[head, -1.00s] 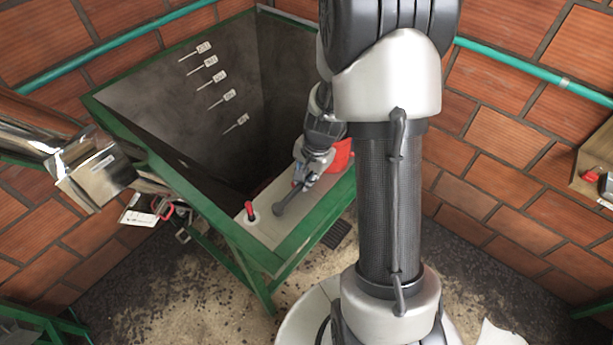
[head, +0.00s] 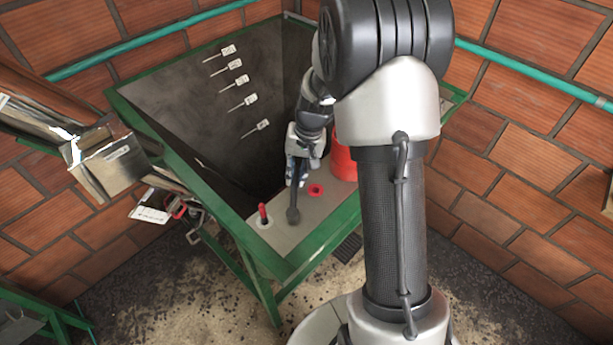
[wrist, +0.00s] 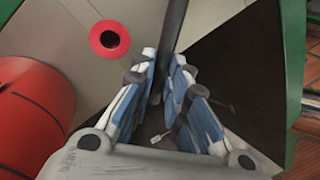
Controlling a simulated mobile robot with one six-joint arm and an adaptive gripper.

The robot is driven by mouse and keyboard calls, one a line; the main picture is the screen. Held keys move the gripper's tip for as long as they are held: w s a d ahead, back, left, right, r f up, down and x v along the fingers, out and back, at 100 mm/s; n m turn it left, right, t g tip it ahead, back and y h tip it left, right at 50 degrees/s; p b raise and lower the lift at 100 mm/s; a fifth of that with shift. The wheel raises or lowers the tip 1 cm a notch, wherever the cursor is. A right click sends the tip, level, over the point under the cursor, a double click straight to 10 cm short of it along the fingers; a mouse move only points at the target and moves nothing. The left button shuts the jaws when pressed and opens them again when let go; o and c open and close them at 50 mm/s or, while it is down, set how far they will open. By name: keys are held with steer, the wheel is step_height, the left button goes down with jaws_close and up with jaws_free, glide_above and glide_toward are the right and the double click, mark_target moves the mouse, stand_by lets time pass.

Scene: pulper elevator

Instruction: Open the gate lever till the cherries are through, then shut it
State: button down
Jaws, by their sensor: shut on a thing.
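A dark grey lever (head: 293,208), which I take for the gate lever, runs from a rounded end on the pale deck beside the hopper up to my gripper (head: 296,178). My gripper is shut on it. In the wrist view the lever (wrist: 172,28) passes between the blue-padded fingers (wrist: 165,66) and runs out at the top. The lever points away from the deck's front edge towards the hopper. The grey hopper (head: 200,88) has a green rim; its bottom is dark and partly hidden, and I see no cherries in it.
A red ring with a dark hole (head: 316,190) and a red cylinder (head: 343,162) are on the deck, right of the lever. A small upright red handle (head: 263,213) is to its left. White tags (head: 235,64) line the hopper wall. A shiny metal chute (head: 105,160) is at left.

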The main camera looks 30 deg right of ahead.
steer(key=shift+w+a+n, duration=0.25)
steer(key=shift+a+n, duration=0.35)
steer(key=shift+n, duration=0.05)
steer(key=shift+w+a+n, duration=0.25)
steer(key=shift+a+n, duration=0.3)
steer(key=shift+n, duration=0.1)
steer(key=c, duration=1.6)
jaws_free()
steer(key=shift+o, duration=0.2)
step_height(320, 180, up, 12)
steer(key=d, duration=0.2)
steer(key=shift+s+d, duration=0.15)
steer(key=shift+s, duration=0.2)
steer(key=shift+f, duration=0.1)
